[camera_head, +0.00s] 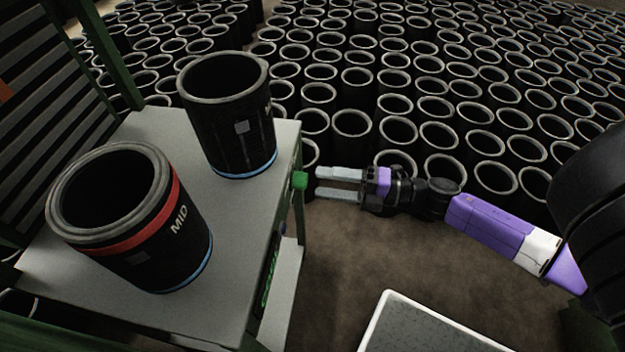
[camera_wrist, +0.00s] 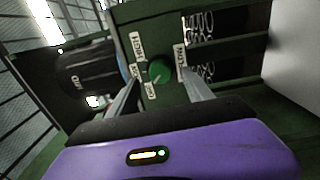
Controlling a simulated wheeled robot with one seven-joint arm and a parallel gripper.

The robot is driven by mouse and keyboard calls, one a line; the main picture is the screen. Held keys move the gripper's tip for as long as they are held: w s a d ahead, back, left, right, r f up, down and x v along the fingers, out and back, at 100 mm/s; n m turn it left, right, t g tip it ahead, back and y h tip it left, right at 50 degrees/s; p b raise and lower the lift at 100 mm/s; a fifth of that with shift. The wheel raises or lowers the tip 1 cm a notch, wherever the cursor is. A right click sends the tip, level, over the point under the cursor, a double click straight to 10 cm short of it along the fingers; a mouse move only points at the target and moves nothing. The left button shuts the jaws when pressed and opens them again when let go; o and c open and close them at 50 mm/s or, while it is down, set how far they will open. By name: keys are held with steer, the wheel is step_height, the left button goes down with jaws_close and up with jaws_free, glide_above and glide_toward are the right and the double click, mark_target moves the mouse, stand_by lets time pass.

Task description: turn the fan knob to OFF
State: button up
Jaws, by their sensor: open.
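The fan knob (camera_wrist: 159,71) is a round green knob on a dark green panel (camera_wrist: 165,32) in the wrist view. It also shows in the head view (camera_head: 300,181), sticking out from the side of the grey-topped stand. White labels surround it, such as one at upper left (camera_wrist: 137,43) and one at right (camera_wrist: 181,56); they are turned and hard to read. A pale mark on the knob seems to point to the lower left. My gripper (camera_head: 319,182) is open, with its fingertips just short of the knob, one to either side. No contact is visible.
Two black sleeves stand on the stand top (camera_head: 120,322): one with a red band (camera_head: 165,255) and one behind it (camera_head: 235,130). Many sleeves (camera_head: 440,135) fill the floor behind my arm. A white-rimmed tray (camera_head: 400,325) lies at lower right. Coiled springs (camera_wrist: 202,28) show beside the panel.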

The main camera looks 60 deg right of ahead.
steer(key=shift+v, duration=1.55)
